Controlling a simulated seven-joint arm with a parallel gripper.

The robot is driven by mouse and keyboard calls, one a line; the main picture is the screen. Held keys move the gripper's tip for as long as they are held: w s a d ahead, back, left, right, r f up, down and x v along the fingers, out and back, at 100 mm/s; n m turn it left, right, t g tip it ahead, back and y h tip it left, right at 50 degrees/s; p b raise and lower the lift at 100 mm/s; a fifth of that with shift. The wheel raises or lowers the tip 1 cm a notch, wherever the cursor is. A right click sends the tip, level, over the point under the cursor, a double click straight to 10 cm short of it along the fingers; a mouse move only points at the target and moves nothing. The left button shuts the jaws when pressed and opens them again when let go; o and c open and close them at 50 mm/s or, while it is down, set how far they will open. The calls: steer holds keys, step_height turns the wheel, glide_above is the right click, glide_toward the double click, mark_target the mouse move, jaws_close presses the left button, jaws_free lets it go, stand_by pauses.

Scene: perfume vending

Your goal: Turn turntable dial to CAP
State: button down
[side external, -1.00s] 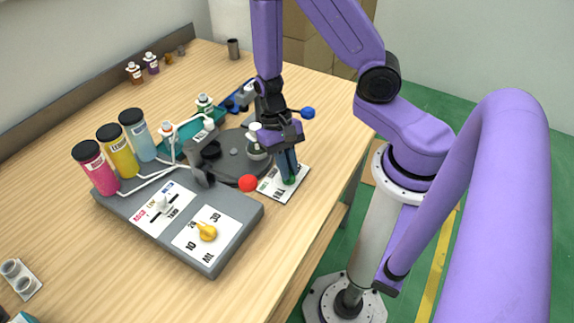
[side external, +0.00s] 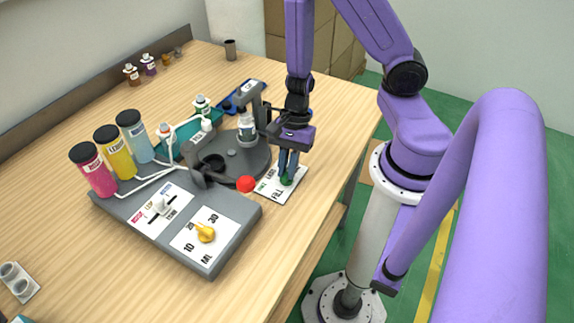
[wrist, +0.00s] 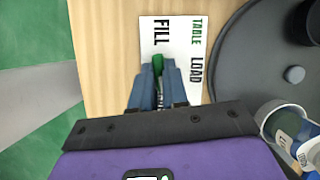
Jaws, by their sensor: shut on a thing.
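The turntable dial (side external: 287,180) is a green knob on a white card (side external: 272,186) printed TABLE, LOAD and FILL at the table's right side. Its green top also shows in the wrist view (wrist: 157,64). My gripper (side external: 289,165) points down with its blue-grey fingers shut on the dial; they show in the wrist view (wrist: 160,75) too. No CAP label can be read; my fingers and gripper body cover part of the card. Which label the dial points at cannot be told. The dark round turntable (side external: 238,172) is just left of my gripper, with a white-labelled bottle (side external: 246,133) standing on it.
A grey control box (side external: 222,257) with a yellow knob (side external: 205,232) and a slider lies in front. A grey press post (side external: 263,105) stands behind the turntable. Pink, yellow and blue cylinders (side external: 117,152) are at left.

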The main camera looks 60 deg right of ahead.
mark_target(286, 172)
steer(key=shift+m+t, duration=0.4)
steer(key=shift+m, duration=0.5)
steer(key=c, duration=1.1)
jaws_free()
steer(key=shift+c, duration=0.2)
steer(key=shift+r, duration=0.15)
steer(key=shift+v, duration=1.35)
step_height(286, 172, up, 7)
